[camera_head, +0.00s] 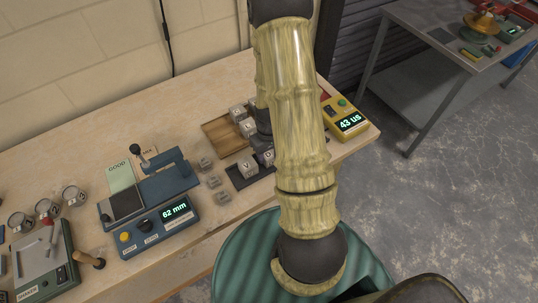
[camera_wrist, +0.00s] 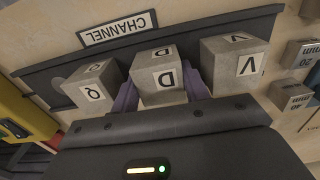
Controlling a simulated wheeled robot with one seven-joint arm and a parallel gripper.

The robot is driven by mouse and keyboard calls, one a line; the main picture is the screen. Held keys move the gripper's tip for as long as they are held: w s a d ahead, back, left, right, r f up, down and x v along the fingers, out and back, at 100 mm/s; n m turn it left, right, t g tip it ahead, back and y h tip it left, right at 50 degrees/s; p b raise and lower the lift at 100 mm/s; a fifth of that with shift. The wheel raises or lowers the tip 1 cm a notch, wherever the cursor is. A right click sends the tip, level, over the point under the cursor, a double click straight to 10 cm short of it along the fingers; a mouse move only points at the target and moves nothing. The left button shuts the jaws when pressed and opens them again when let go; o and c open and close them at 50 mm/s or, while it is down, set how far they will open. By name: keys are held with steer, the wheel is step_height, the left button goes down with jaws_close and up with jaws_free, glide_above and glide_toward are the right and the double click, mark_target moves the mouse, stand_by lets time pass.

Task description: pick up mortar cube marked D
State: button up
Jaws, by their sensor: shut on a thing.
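The mortar cube marked D (camera_wrist: 158,75) is in the middle of the wrist view, on the dark tray labelled CHANNEL (camera_wrist: 192,42). My gripper (camera_wrist: 160,90) has a purple finger at each side of the D cube and is shut on it. I cannot tell whether the cube is clear of the tray. Cube Q (camera_wrist: 93,88) is just left of it and cube V (camera_wrist: 234,62) just right.
A wooden tray (camera_head: 215,136) with pale cubes lies behind. Small grey blocks (camera_head: 214,182) sit left of the dark tray. A blue 62 mm device (camera_head: 160,205) stands further left; a yellow 43 us meter (camera_head: 346,120) stands to the right, near the bench edge.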

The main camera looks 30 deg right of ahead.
mark_target(269, 152)
step_height(269, 152, up, 10)
steer(key=shift+b, duration=0.5)
steer(key=shift+a, duration=0.1)
stand_by(0.7)
